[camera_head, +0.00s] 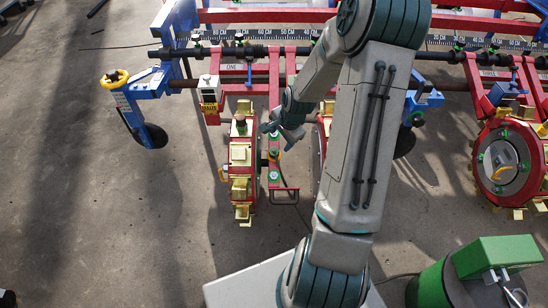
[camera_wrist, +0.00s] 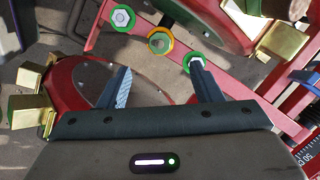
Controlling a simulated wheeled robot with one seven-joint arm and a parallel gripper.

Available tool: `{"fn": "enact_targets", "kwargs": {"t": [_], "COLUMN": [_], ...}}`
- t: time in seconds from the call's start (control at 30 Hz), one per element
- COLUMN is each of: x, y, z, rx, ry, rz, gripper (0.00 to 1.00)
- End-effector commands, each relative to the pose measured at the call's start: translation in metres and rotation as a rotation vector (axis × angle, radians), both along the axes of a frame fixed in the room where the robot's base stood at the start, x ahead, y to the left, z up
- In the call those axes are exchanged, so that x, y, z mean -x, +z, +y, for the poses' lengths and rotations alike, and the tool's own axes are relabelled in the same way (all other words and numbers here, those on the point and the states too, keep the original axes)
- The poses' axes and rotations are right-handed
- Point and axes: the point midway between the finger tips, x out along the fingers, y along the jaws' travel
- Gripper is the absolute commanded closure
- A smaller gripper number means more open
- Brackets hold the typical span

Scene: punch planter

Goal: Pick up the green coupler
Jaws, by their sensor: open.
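My gripper (camera_wrist: 160,78) is open, its two fingers apart with nothing seen held between them. In the wrist view a red bar crosses beyond the fingertips and carries several green round fittings. One green fitting (camera_wrist: 122,18) has a pale hex centre, a yellow-ringed one (camera_wrist: 160,41) sits in the middle, and another green one (camera_wrist: 190,59) is partly hidden by the right fingertip. I cannot tell which is the green coupler. In the head view my gripper (camera_head: 284,134) is low beside the red planter wheel, just above a green fitting (camera_head: 273,155); my arm hides part of this area.
The red wheel (camera_head: 240,165) with brass cups stands left of my gripper, and a second wheel (camera_head: 503,160) stands far right. Red and blue frame bars and a ruler (camera_head: 215,52) run behind. A green box (camera_head: 495,256) is at lower right.

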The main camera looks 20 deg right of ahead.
Motion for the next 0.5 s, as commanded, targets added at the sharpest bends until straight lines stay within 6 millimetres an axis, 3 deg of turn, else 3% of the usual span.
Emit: {"fn": "enact_targets", "kwargs": {"t": [0.03, 0.2, 0.5], "x": [-0.003, -0.013, -0.022], "y": [-0.014, -0.047, -0.072], "z": [0.001, 0.005, 0.007], "rx": [-0.001, 0.0, 0.001], "ry": [0.002, 0.004, 0.004], "rz": [0.002, 0.003, 0.001], "gripper": [0.41, 0.41, 0.41]}}
